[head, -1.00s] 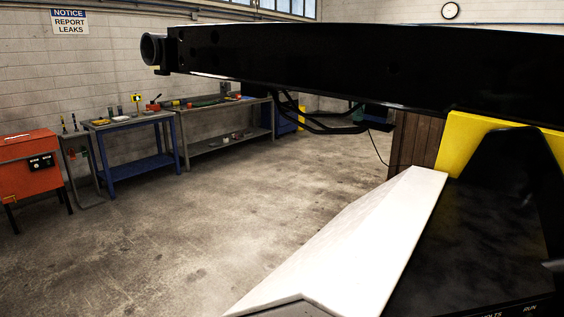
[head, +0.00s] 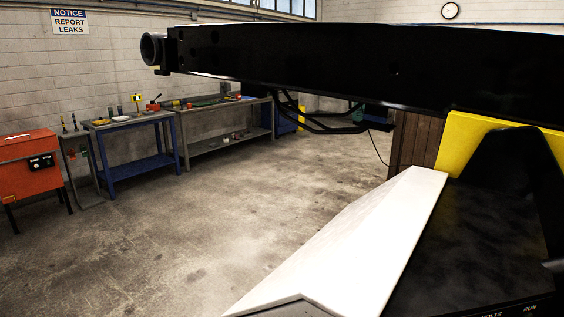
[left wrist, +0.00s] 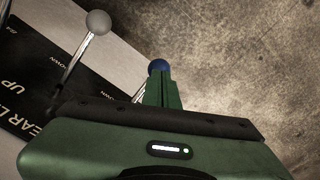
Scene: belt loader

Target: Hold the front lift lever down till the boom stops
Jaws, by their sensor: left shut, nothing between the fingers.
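The black boom (head: 370,70) spans the upper head view, almost level, its round end at the left. In the left wrist view, my left gripper (left wrist: 158,85) is shut with nothing between its green fingers. My right gripper is not in view.
The loader's white body panel (head: 350,240) and a yellow part (head: 468,140) fill the lower right. An orange cabinet (head: 28,160) and a blue workbench (head: 135,165) stand along the left wall. The concrete floor (head: 215,220) between is clear.

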